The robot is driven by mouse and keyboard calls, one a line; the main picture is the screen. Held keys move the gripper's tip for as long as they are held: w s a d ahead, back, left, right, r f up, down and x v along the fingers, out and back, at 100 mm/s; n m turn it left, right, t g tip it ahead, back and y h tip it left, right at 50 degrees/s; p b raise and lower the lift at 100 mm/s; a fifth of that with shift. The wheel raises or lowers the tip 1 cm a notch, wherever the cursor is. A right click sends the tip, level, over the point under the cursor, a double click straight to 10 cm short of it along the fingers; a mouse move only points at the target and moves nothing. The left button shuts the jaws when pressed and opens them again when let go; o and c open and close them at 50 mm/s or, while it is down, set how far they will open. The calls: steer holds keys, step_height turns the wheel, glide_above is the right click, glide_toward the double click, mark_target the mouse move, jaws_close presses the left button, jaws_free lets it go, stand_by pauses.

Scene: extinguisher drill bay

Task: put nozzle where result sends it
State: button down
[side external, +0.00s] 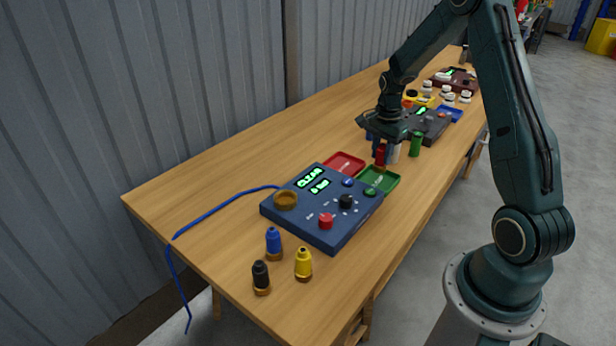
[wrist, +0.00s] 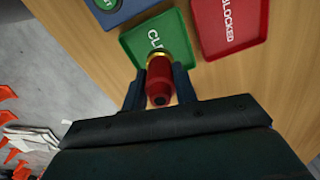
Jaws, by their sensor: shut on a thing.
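My gripper (side external: 380,146) is shut on a red nozzle (side external: 380,156). In the wrist view my gripper (wrist: 159,84) has its fingers on both sides of the red nozzle (wrist: 159,82), whose brass end points toward the green tray. The green tray (wrist: 173,37), its label partly hidden, starts with "CL"; it also shows in the side view (side external: 391,186). The red tray (wrist: 228,47) reads "BLOCKED" and lies beside it (side external: 343,163). The blue tester box (side external: 321,212) has a lit display reading "CLEAR" (side external: 309,177) with a second, smaller line below.
Blue (side external: 273,243), black (side external: 261,277) and yellow (side external: 303,264) nozzles stand before the tester. A dark box (side external: 432,124) sits farther back. The table's left part is mostly clear beyond a blue cord (side external: 220,204).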

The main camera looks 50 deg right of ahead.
mark_target(380, 164)
steer(key=shift+f, duration=2.05)
steer(key=shift+f, duration=0.1)
steer(key=c, duration=1.1)
jaws_free()
step_height(380, 164, up, 12)
steer(key=shift+f, duration=0.2)
steer(key=shift+r, duration=0.35)
